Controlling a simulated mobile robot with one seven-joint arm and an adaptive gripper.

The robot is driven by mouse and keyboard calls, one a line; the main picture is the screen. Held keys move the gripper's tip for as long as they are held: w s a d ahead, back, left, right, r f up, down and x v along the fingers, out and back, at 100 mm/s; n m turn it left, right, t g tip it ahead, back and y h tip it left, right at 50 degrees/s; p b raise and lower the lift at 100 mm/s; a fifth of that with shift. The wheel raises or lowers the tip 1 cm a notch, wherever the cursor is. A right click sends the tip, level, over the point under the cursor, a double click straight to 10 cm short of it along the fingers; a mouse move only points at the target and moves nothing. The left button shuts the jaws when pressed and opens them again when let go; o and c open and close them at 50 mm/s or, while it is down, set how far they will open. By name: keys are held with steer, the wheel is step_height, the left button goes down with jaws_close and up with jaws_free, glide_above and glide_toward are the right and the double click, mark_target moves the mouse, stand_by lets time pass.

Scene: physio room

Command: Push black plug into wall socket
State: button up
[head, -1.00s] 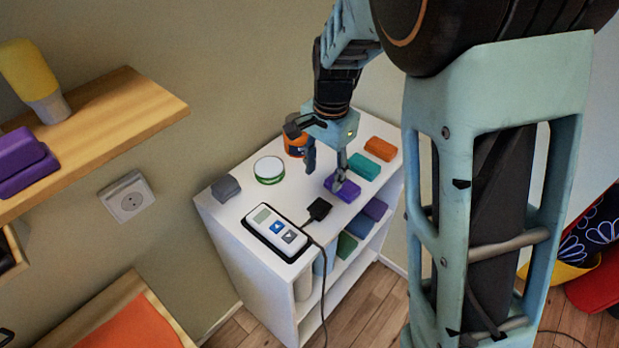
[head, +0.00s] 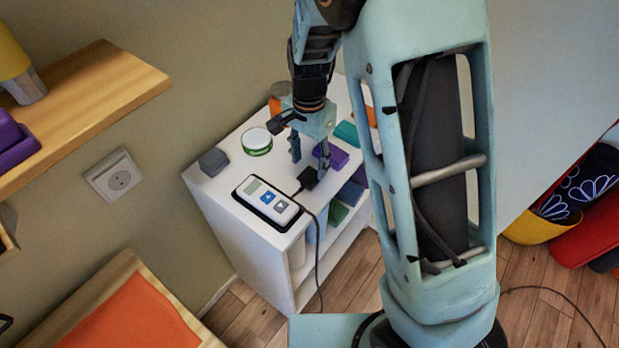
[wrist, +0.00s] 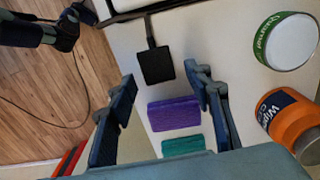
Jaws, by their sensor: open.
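The black plug (head: 308,177) lies on top of the white shelf unit, beside the white handheld device, with a dark cable close by. In the wrist view the plug (wrist: 157,66) lies just past the fingertips, roughly between them. My gripper (head: 309,165) is open and empty, fingers pointing down close by the plug. It also shows in the wrist view (wrist: 165,78), with a finger on each side. I cannot tell whether a finger touches the plug. The wall socket (head: 114,177) is a white square plate with one round outlet on the wall at left, far from my gripper; it looks empty.
The white device (head: 267,201) sits in front of the plug. A purple block (wrist: 174,113), a teal block (wrist: 183,146), a green-white tin (wrist: 287,40) and an orange tub (wrist: 292,118) are near my gripper. A wooden wall shelf (head: 95,85) juts out above the socket.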

mark_target(308, 177)
steer(key=shift+f, duration=0.15)
steer(key=f, duration=0.2)
steer(key=s+f, duration=0.1)
steer(key=f, duration=0.1)
steer(key=shift+a+f, duration=0.1)
steer(key=shift+f, duration=0.45)
steer(key=shift+c, duration=0.5)
steer(key=c, duration=0.9)
steer(key=shift+r+p, duration=0.15)
steer(key=shift+p, duration=0.15)
